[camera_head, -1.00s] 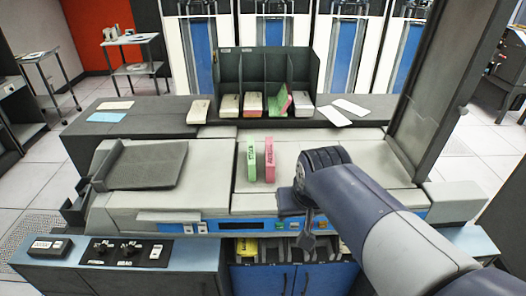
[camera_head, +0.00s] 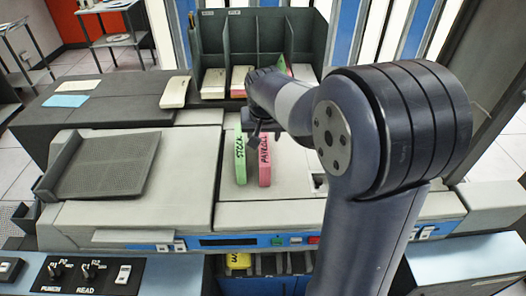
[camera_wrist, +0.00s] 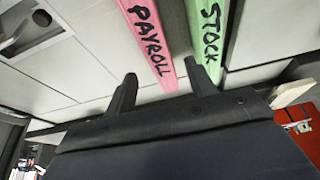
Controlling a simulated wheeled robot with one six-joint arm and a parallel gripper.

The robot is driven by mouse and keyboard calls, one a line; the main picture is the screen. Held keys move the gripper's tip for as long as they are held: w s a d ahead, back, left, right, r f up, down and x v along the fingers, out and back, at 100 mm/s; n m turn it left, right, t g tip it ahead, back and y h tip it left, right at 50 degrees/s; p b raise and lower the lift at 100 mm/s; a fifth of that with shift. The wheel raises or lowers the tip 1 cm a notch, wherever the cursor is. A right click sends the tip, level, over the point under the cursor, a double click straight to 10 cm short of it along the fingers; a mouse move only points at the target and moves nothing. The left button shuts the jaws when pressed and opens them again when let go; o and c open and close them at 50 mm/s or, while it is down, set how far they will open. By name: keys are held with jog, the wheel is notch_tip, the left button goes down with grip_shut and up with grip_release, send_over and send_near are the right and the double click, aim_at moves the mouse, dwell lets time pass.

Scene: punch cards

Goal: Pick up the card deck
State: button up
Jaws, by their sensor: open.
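Two card decks stand side by side on the light grey machine top: a green deck marked STOCK (camera_head: 240,165) and a pink deck marked PAYROLL (camera_head: 265,165) to its right. My gripper (camera_head: 256,140) is over the decks' far end in the head view, partly hidden by my arm. In the wrist view my gripper (camera_wrist: 160,73) is open, with two dark fingers apart. The pink deck (camera_wrist: 150,40) lies in line with the gap between them, and the green deck (camera_wrist: 209,40) is beyond the right finger. I cannot tell whether the fingers touch a deck.
A dark divided rack (camera_head: 210,40) behind holds more decks, partly hidden by my arm. A pale deck (camera_head: 175,92) lies left of the rack. A dark tray (camera_head: 105,165) sits at the left of the machine top. The grey surface between tray and decks is clear.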

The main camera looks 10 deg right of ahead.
aim_at(264, 143)
jog(key=shift+p+x, duration=0.5)
jog(key=shift+x, duration=3.4)
jog(key=shift+c, duration=0.4)
grip_shut()
